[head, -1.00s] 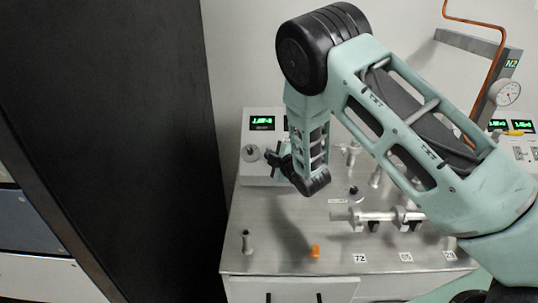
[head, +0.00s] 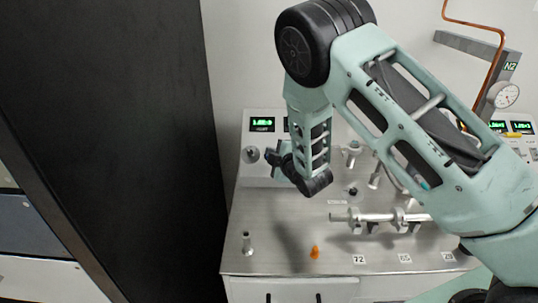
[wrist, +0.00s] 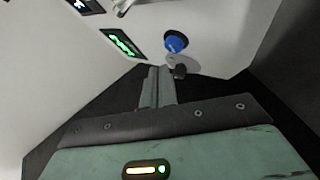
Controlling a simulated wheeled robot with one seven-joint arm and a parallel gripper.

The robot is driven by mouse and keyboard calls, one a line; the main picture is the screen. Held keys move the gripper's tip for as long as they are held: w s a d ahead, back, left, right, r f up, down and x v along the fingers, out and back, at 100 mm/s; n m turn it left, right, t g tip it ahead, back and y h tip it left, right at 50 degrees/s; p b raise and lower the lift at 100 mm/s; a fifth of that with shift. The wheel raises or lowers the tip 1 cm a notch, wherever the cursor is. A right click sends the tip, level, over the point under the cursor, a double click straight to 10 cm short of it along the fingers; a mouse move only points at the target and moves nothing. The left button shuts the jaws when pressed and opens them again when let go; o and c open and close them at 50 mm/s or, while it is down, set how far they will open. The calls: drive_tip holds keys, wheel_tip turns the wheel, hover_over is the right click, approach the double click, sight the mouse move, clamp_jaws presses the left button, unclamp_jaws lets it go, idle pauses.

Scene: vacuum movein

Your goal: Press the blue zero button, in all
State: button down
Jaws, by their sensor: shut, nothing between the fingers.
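The blue button (wrist: 175,41) shows in the wrist view as a round cap on the pale panel, beside a green-lit display (wrist: 123,43). I cannot make out the button in the head view, where my arm covers part of the console. My gripper (head: 273,158) is shut and empty in front of the left console. In the wrist view its fingers (wrist: 158,75) point toward the panel, just below the button in the picture. I see no clear contact between them and the button.
A small grey knob (wrist: 177,68) shows near my fingers. The steel bench (head: 285,255) holds a clamped horizontal rod (head: 375,217), a small orange piece (head: 314,252) and a short metal post (head: 246,243). A tall dark panel (head: 120,130) stands on the left.

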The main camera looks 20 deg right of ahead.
drive_tip(key=s+r, duration=0.1)
drive_tip(key=s+r+p, duration=0.1)
drive_tip(key=r, duration=0.1)
drive_tip(key=shift+s+a+r, duration=0.15)
drive_tip(key=shift+a, duration=0.25)
idle(0.4)
drive_tip(key=s+a+r+m+g+b, duration=0.1)
drive_tip(key=s+a+r+m+g, duration=0.2)
drive_tip(key=s, duration=0.6)
drive_tip(key=s+a+m+g+b, duration=0.15)
drive_tip(key=s+a+g, duration=0.3)
drive_tip(key=s, duration=0.45)
drive_tip(key=s+a+r+m+g, duration=0.2)
drive_tip(key=s+a+m+g, duration=0.15)
drive_tip(key=s, duration=0.55)
drive_tip(key=s+d+r+g+h, duration=0.1)
drive_tip(key=s+d+g, duration=0.1)
drive_tip(key=s, duration=0.4)
drive_tip(key=s+d+r+g+h, duration=0.1)
drive_tip(key=s+d+g, duration=0.1)
drive_tip(key=s, duration=0.5)
drive_tip(key=shift+s+d+r+b, duration=0.2)
drive_tip(key=shift+s+d+b, duration=0.05)
drive_tip(key=shift+b, duration=0.1)
drive_tip(key=c, duration=2.1)
unclamp_jaws()
drive_tip(key=shift+c, duration=0.2)
